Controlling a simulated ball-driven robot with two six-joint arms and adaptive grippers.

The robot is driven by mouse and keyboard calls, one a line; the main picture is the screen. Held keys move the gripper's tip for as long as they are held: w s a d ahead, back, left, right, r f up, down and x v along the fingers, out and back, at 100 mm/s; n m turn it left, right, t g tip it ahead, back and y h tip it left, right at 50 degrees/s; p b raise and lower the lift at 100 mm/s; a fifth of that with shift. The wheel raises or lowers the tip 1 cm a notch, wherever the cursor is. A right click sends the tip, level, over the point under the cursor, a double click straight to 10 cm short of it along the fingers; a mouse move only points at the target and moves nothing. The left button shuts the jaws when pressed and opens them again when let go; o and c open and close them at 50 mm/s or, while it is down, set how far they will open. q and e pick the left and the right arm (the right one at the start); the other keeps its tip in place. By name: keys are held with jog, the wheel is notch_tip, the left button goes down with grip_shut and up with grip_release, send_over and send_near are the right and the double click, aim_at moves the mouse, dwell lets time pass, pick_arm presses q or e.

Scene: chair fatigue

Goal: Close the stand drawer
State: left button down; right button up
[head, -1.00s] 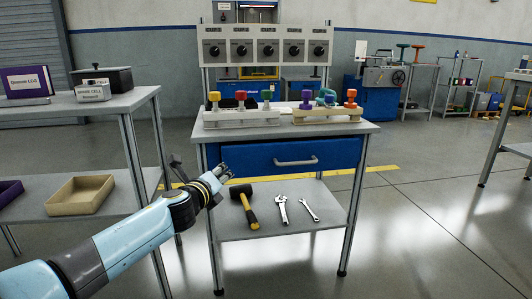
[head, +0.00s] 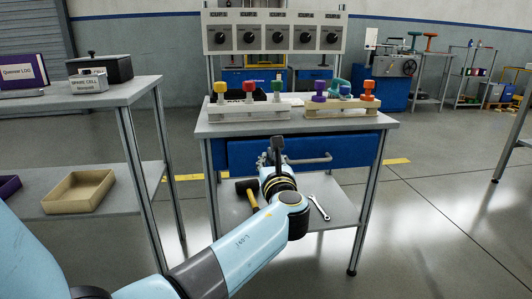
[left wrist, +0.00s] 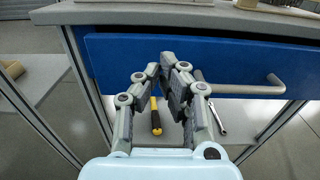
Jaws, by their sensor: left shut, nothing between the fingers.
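The blue stand drawer (head: 350,149) sits under the stand's grey top (head: 385,127), with a metal bar handle (head: 322,158) on its front. I cannot tell how far it stands out. In the left wrist view the drawer front (left wrist: 125,60) fills the upper part, with the handle (left wrist: 255,89) at right. My left gripper (head: 271,152) is shut and empty in front of the drawer, at the left part of the handle. My right gripper is not in view.
The stand's lower shelf holds a mallet (head: 253,198) and a wrench (head: 318,207), partly behind my arm. Racks of coloured knobs (head: 249,110) stand on top, below a dial panel (head: 275,36). A side table (head: 98,99) with a tan tray (head: 77,192) is at left.

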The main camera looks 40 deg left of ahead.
aim_at(264, 145)
pick_arm(q)
jog(key=b+x, duration=0.1)
jog(key=x, duration=0.4)
jog(key=shift+w+a+f+b, duration=0.1)
jog(key=shift+w+a+b, duration=0.1)
jog(key=shift+a+b, duration=0.1)
jog(key=shift+w+a, duration=0.3)
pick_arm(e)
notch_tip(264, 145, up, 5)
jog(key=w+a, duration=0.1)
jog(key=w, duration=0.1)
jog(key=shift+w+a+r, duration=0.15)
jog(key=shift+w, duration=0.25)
